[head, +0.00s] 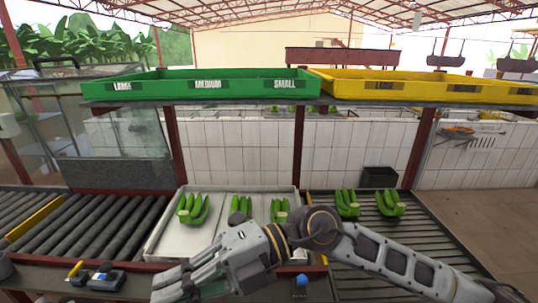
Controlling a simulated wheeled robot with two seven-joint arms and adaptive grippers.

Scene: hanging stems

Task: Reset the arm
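My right arm (385,258) comes in from the lower right and reaches left across the front of the white tray (155,245) and the right roller conveyor. My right gripper (162,284) points left, low in front of the tray. Its fingers look spread, with nothing seen between them. My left arm and gripper are not in view. Green banana bunches lie in the tray, at its left (193,209), middle (240,208) and right (280,210). The arm hides part of the tray's front edge.
Two more banana bunches (347,203) (390,203) lie on the right conveyor (430,250). The left conveyor (80,230) is bare. A shelf above holds a green crate (200,87) marked LARGE, MEDIUM and SMALL, and a yellow crate (420,88). Small tools (105,275) lie at front left.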

